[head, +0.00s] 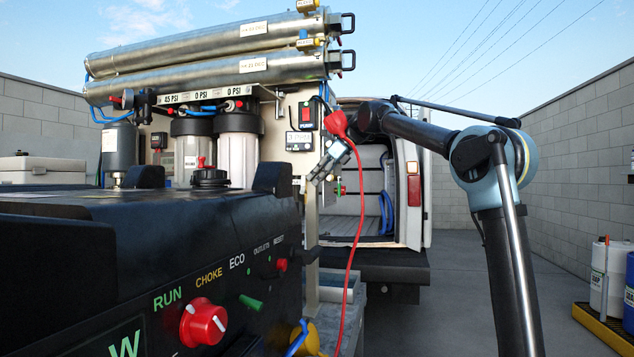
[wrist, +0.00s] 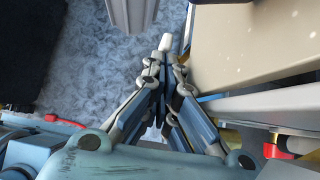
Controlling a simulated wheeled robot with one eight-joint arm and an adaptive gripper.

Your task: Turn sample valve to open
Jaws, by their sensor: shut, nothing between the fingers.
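My gripper (head: 318,174) is in front of the panel's right edge, pointing down and left. In the wrist view its fingers (wrist: 165,46) meet at the tips, with nothing between them. A small green-handled fitting (head: 341,189) shows just right of the gripper in the head view. A red-handled fitting (wrist: 278,151) shows at the lower right of the wrist view, beside the fingers and apart from them. No label is readable on either, so I cannot tell which is the sample valve or how it is set.
A red cord (head: 352,230) hangs from a red plug (head: 336,122) close by my gripper. The black generator (head: 150,250) fills the front left. Metal membrane tubes (head: 220,62) lie above the filter housings (head: 238,150). An open van (head: 413,195) stands behind.

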